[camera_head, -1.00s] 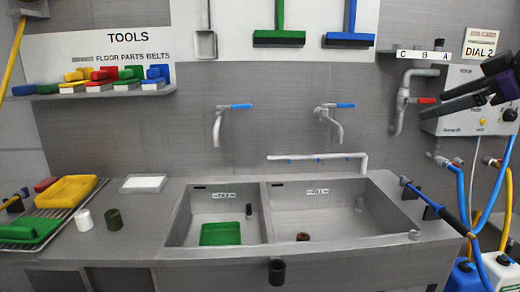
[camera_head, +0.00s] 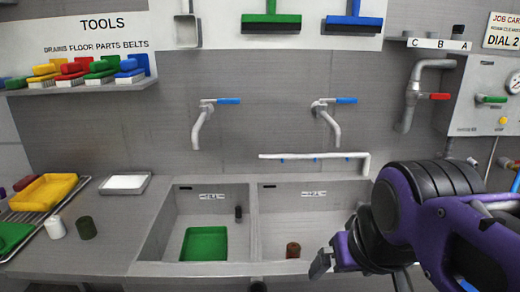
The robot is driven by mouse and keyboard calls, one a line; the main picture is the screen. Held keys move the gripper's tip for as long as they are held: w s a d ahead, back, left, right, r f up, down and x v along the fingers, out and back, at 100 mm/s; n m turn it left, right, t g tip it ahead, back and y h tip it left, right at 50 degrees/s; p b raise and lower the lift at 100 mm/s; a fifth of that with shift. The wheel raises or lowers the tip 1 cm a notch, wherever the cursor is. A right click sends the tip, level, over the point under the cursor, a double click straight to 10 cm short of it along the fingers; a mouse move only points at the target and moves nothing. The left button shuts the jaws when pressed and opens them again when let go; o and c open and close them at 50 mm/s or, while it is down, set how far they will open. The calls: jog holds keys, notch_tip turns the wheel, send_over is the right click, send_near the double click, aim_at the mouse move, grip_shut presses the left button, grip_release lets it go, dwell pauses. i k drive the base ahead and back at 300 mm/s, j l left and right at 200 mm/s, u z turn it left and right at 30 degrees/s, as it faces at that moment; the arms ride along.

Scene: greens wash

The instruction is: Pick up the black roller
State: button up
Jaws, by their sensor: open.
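Several short dark cylinders show. A black one (camera_head: 258,286) is at the front of the sink, mostly cut off by the lower picture edge. A small dark upright one (camera_head: 238,213) is in the left basin near the divider. A very dark, olive-looking one (camera_head: 86,228) stands on the left counter. I cannot tell for sure which is the black roller. My gripper (camera_head: 360,274) is at the lower right, in front of the right basin, on my purple arm. Its jaws are open and nothing shows between them. It is apart from all these cylinders.
A brown cylinder (camera_head: 293,250) is in the right basin. A green tray (camera_head: 204,244) lies in the left basin. A white cylinder (camera_head: 55,228) stands beside the olive one. Two taps and a white pipe (camera_head: 314,156) stick out behind the basins.

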aim_at(86, 225)
jog(key=j+u, duration=0.1)
jog(key=u, duration=0.9)
jog(key=j+u, duration=0.15)
jog(key=u, duration=0.35)
jog(key=z, duration=2)
jog(key=u, duration=1.95)
jog(key=i+j+z, duration=0.15)
jog(key=i+j, duration=0.1)
